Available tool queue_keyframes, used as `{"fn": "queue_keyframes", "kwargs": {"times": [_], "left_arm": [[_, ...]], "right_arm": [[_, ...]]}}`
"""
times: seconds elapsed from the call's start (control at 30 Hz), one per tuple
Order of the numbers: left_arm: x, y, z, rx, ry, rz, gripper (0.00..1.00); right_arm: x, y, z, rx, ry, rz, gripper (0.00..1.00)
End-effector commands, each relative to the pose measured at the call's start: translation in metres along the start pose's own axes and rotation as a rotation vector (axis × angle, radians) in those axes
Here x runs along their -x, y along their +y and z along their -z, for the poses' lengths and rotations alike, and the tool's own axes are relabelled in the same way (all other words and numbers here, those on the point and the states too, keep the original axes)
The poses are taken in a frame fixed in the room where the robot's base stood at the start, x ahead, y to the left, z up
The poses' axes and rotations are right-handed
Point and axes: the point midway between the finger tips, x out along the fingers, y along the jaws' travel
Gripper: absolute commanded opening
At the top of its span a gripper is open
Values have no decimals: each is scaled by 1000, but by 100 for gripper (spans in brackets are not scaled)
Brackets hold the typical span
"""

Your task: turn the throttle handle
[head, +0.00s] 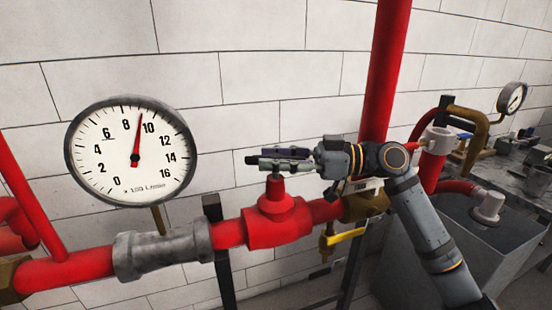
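A red valve body (277,222) sits in the red horizontal pipe, with a red stem (275,188) rising from its top. A dark bar end (252,160), which looks like the throttle handle, sticks out to the left above the stem. My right gripper (284,159) comes in from the right and lies level over the stem, its fingers pointing left along the bar. The fingers hide most of the handle. I cannot tell whether they are closed on it or only beside it. My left gripper is out of view.
A large round gauge (131,153) stands left of the valve, its red needle between 8 and 10. A yellow lever (345,236) hangs below the pipe. A red vertical pipe (385,70) rises behind my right wrist. A grey tank (480,245) stands at right.

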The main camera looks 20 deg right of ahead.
Motion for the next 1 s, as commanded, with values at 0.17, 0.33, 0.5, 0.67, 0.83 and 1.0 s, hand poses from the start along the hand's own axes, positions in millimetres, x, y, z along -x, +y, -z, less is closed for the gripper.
{"fn": "queue_keyframes", "kwargs": {"times": [0.17,0.33,0.5,0.67,0.83,1.0], "left_arm": [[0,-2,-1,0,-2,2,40],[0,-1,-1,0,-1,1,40],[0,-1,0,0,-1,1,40],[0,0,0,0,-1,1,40],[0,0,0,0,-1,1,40],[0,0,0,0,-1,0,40]], "right_arm": [[9,1,-2,0,-6,-2,38],[32,1,-3,-2,-11,-3,38],[55,1,-3,-3,-11,-3,38],[68,0,-3,-1,-9,2,38],[74,0,-1,-1,-4,1,38],[75,0,0,0,0,0,38]]}}
